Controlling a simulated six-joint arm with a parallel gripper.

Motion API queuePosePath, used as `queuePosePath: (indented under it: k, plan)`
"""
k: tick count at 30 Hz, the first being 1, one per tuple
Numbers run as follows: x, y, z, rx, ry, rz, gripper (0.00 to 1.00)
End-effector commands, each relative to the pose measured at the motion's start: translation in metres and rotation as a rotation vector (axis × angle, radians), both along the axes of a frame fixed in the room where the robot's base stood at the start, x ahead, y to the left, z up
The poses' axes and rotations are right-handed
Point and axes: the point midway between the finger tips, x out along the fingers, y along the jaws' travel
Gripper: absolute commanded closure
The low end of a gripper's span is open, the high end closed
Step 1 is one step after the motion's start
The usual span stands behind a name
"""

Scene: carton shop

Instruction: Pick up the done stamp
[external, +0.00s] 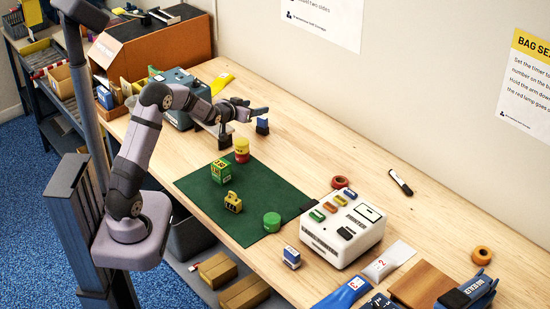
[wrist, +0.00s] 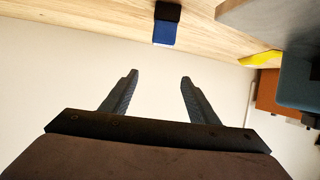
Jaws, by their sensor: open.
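A small stamp-like block, blue with a black part (external: 262,126), stands near the back of the wooden table in the external view. It also shows at the top of the wrist view as a blue and black block (wrist: 165,30), beyond my fingertips. My gripper (external: 262,109) is open and empty, level above the table and close to this block; its parted fingers also show in the wrist view (wrist: 158,75). A white and blue stamp-like block (external: 291,257) stands by the front table edge. I cannot read "done" on either block.
A teal machine (external: 178,112) stands close behind my arm.

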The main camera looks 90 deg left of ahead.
Motion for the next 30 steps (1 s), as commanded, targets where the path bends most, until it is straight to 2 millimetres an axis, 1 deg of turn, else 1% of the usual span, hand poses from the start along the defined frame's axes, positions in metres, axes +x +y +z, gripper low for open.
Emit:
queuePosePath:
  k: [6,9,19,23,26,30]
  plan:
    - [0.000,-0.001,-0.024,-0.007,0.002,-0.001,0.45]
    - [0.000,-0.001,-0.032,-0.005,0.001,-0.001,0.45]
    - [0.001,-0.001,-0.041,-0.005,0.001,-0.001,0.45]
    - [0.001,-0.002,-0.053,-0.008,0.003,-0.001,0.45]
    - [0.000,-0.002,-0.067,-0.007,0.004,-0.001,0.45]
    - [0.007,0.010,-0.073,-0.003,0.001,-0.001,0.45]
